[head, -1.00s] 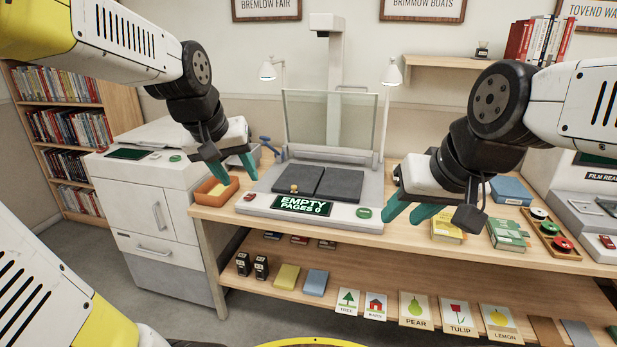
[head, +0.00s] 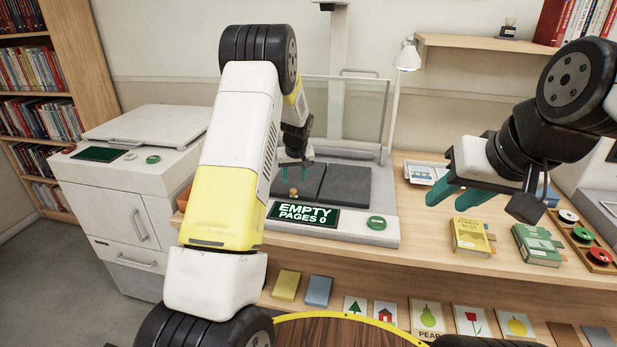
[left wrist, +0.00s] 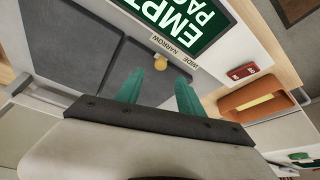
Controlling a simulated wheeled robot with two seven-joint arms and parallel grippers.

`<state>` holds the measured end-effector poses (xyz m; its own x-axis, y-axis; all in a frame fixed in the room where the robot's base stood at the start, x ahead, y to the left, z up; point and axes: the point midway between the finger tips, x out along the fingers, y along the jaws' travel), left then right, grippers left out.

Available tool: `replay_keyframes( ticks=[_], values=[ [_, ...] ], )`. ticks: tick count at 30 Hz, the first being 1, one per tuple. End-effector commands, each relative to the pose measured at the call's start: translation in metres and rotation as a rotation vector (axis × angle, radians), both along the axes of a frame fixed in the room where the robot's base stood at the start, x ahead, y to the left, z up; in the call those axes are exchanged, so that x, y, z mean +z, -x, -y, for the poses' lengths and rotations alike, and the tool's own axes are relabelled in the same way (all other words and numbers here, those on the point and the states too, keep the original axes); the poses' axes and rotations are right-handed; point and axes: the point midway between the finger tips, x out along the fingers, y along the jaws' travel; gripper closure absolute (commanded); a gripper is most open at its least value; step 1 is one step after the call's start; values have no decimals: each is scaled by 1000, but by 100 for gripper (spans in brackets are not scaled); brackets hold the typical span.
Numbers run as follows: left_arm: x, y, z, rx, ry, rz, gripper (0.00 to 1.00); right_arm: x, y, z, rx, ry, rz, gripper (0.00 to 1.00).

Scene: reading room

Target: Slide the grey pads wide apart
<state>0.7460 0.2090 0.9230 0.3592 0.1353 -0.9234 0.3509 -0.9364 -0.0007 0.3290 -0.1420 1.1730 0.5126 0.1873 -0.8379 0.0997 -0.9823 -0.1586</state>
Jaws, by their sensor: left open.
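Two dark grey pads lie side by side on the scanner bed, the left pad (head: 309,180) and the right pad (head: 346,187), with only a thin seam between them. A small brass knob (head: 293,192) stands at the front of the left pad; it also shows in the left wrist view (left wrist: 160,62), near a NARROW/WIDE label (left wrist: 175,52). My left gripper (head: 292,174) is open above the knob, its teal fingers pointing down. In the left wrist view the knob appears just past the fingertips (left wrist: 160,80), between them. My right gripper (head: 446,203) is open and empty over the table, right of the scanner.
The scanner's panel (head: 302,215) reads EMPTY, PAGES 0, with a green button (head: 376,223) to its right. A glass sheet (head: 350,108) stands behind the pads. A yellow book (head: 469,235) and a green book (head: 537,243) lie right. An orange tray (left wrist: 258,95) is beside the scanner.

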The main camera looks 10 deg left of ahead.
Motion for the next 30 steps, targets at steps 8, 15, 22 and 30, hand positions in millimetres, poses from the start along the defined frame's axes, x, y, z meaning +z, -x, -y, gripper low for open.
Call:
replay_keyframes(
  ticks=[8, 15, 22, 30],
  values=[
    [-41, -14, -6, 1, 1, -3, 55, 0, 0, 0, 0, 0, 0, 64],
    [-64, -24, -9, 0, 1, -2, 55, 0, 0, 0, 0, 0, 0, 64],
    [-67, -26, -10, 0, 1, -1, 55, 0, 0, 0, 0, 0, 0, 64],
    [-67, -25, -10, 0, 1, -1, 91, 0, 0, 0, 0, 0, 0, 64]
  ],
)
